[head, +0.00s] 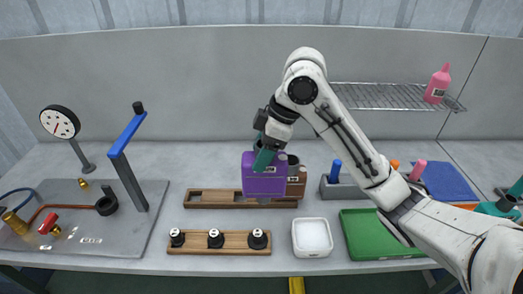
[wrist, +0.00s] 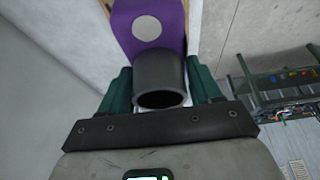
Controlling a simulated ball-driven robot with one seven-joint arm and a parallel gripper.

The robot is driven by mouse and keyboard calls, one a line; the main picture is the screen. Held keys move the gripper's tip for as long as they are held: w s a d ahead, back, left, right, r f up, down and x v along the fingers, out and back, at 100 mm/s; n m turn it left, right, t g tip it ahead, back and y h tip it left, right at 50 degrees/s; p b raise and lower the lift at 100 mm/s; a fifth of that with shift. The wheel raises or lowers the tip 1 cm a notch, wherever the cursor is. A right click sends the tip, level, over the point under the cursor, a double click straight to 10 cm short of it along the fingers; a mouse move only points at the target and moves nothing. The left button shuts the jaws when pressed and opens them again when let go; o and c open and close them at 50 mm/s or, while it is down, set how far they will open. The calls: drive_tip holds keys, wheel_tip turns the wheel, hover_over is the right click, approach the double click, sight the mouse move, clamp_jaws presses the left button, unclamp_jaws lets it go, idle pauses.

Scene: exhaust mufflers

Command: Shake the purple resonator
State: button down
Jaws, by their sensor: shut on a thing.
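The purple resonator (head: 262,183) is a boxy purple body with a dark pipe neck. It hangs upright at the back middle of the bench, in front of part of a long wooden rack. My gripper (head: 266,157) has green fingers and comes down on it from above. In the wrist view my gripper (wrist: 160,88) is shut on the dark neck, one finger on each side. The purple body (wrist: 150,20) with a pale round spot lies beyond the neck. Whether its underside touches the rack is hard to tell.
In front stand a wooden strip with black knobs (head: 216,239), a white tray (head: 312,237) and a green tray (head: 377,238). A gauge board with a blue lever (head: 127,135) is left.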

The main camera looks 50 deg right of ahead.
sight(264, 175)
wheel_tip(264, 175, up, 2)
drive_tip(key=shift+r+p, duration=0.15)
drive_tip(key=shift+p, duration=0.4)
drive_tip(key=shift+r+b, duration=0.3)
drive_tip(key=shift+r, duration=0.5)
wheel_tip(264, 175, down, 7)
drive_tip(key=b, duration=0.4)
drive_tip(key=shift+b, duration=0.4)
